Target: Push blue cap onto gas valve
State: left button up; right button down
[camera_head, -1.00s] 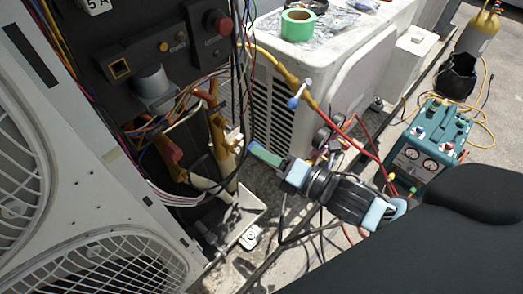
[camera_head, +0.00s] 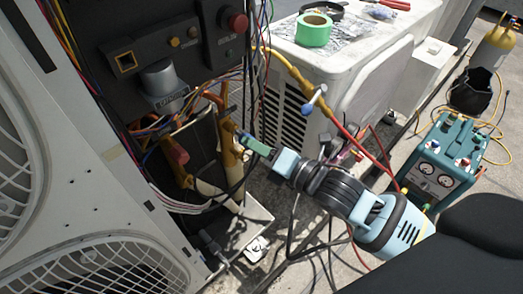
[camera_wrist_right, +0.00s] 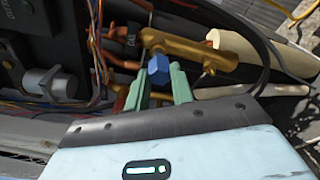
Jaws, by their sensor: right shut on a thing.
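The brass gas valve (camera_head: 230,152) stands among pipes in the open side of the condenser unit. It also shows in the right wrist view (camera_wrist_right: 205,52), close ahead of my right gripper. My right gripper (camera_wrist_right: 160,86), with green fingers, is shut on the blue cap (camera_wrist_right: 158,69). The cap is at the valve's near side, just below a brass end; I cannot tell whether it is seated on it. In the head view my right gripper (camera_head: 247,140) reaches in from the right, its tips at the valve. My left gripper is not in view.
Loose coloured wires hang beside the valve, near my right gripper. A white condenser (camera_head: 378,45) behind carries green tape (camera_head: 314,30). Yellow and red hoses pass above my arm. A teal recovery machine (camera_head: 440,158) stands on the ground at the right.

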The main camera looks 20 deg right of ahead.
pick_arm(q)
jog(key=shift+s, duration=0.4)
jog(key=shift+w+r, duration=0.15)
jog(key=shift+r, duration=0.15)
pick_arm(e)
jog(key=shift+r, duration=0.1)
pick_arm(q)
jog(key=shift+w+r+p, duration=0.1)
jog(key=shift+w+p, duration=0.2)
jog(key=shift+p, duration=0.1)
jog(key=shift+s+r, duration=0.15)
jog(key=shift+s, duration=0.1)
pick_arm(e)
jog(key=shift+w+a, duration=0.15)
jog(key=shift+w, duration=0.4)
jog(key=shift+w+a, duration=0.1)
jog(key=shift+w, duration=0.15)
dwell(0.4)
pick_arm(q)
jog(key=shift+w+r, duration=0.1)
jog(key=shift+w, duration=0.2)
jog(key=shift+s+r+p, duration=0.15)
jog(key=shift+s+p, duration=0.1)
jog(key=shift+p, duration=0.15)
pick_arm(e)
jog(key=shift+w+a, duration=0.2)
jog(key=shift+w, duration=0.45)
dwell(0.3)
